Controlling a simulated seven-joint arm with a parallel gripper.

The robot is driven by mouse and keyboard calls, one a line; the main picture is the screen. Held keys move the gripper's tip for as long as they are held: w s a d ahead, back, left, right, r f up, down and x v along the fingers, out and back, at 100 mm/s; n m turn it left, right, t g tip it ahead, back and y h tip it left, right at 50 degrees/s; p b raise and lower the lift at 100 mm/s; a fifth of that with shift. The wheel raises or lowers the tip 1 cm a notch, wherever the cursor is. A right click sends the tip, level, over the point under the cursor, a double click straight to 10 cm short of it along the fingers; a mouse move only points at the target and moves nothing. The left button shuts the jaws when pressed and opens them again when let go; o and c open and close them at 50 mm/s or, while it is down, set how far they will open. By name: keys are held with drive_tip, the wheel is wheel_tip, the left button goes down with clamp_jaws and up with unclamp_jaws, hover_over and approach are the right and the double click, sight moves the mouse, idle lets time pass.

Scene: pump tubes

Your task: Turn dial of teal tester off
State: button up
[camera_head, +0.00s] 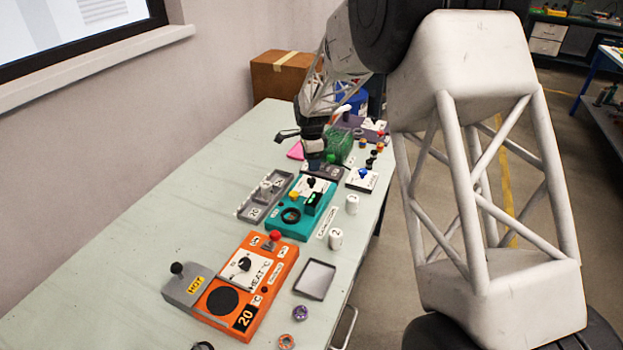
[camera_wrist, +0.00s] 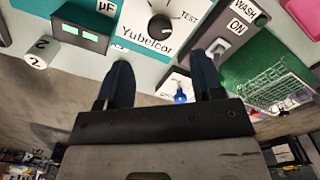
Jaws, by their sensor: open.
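The teal tester (camera_head: 284,224) lies on the pale green table. Its upper part shows in the wrist view (camera_wrist: 148,73), with a white dial plate marked "TEST" and "Yubelcor". The black round dial (camera_wrist: 159,27) sits on that plate, but I cannot tell its exact setting. Beside it is a display block (camera_wrist: 80,32) with lit green windows. My gripper (camera_wrist: 162,65) is open and empty, its two dark fingers apart below the dial in the wrist view and not touching it. In the head view my gripper (camera_head: 313,158) hangs over the tester's far end.
An orange heater unit (camera_head: 262,312) lies nearer on the table.

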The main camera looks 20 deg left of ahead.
sight(312, 180)
drive_tip(key=shift+f, duration=3.9)
drive_tip(key=c, duration=0.9)
